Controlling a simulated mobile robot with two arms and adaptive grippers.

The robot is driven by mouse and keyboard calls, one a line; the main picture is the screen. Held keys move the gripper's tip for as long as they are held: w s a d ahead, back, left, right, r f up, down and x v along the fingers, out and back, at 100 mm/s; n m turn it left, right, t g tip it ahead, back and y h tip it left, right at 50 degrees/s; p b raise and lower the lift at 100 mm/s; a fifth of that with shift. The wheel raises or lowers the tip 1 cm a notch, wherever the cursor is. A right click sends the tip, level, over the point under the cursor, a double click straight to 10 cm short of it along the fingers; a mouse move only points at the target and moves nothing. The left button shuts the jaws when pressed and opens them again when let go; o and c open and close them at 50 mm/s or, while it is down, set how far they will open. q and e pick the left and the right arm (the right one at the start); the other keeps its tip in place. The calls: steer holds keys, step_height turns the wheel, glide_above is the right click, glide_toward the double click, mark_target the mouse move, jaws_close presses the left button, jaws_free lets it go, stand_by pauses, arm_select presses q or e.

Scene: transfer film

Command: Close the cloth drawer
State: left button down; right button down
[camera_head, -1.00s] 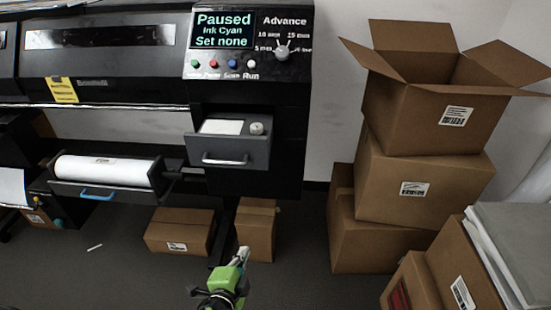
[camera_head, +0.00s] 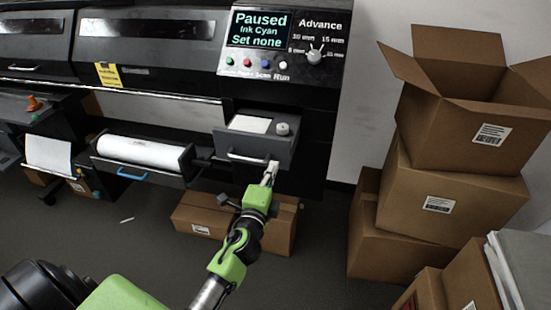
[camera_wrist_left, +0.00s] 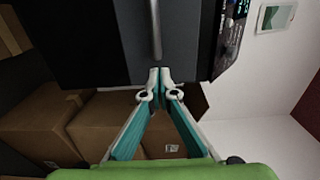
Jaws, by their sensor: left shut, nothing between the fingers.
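The cloth drawer (camera_head: 264,147) is a dark grey drawer under the control panel, pulled out so its inside shows. A white cloth (camera_head: 249,124) and a small round white object (camera_head: 282,129) are in it. Its pale bar handle (camera_head: 246,157) is on the front. My left gripper (camera_head: 271,172) is shut and empty at the lower right part of the drawer front. In the left wrist view, the closed fingertips (camera_wrist_left: 158,74) are at the edge of the drawer front (camera_wrist_left: 185,35), near the handle end (camera_wrist_left: 156,35). I cannot tell whether they touch. My right gripper is not in view.
A tray with a white roll (camera_head: 143,149) and a blue handle sticks out left of the drawer. A cardboard box (camera_head: 200,215) stands on the floor below. Stacked boxes (camera_head: 430,190) stand at the right. The floor between is clear.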

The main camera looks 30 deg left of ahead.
mark_target(278, 156)
arm_select(q)
steer(key=shift+x, duration=1.65)
steer(key=shift+a, duration=0.1)
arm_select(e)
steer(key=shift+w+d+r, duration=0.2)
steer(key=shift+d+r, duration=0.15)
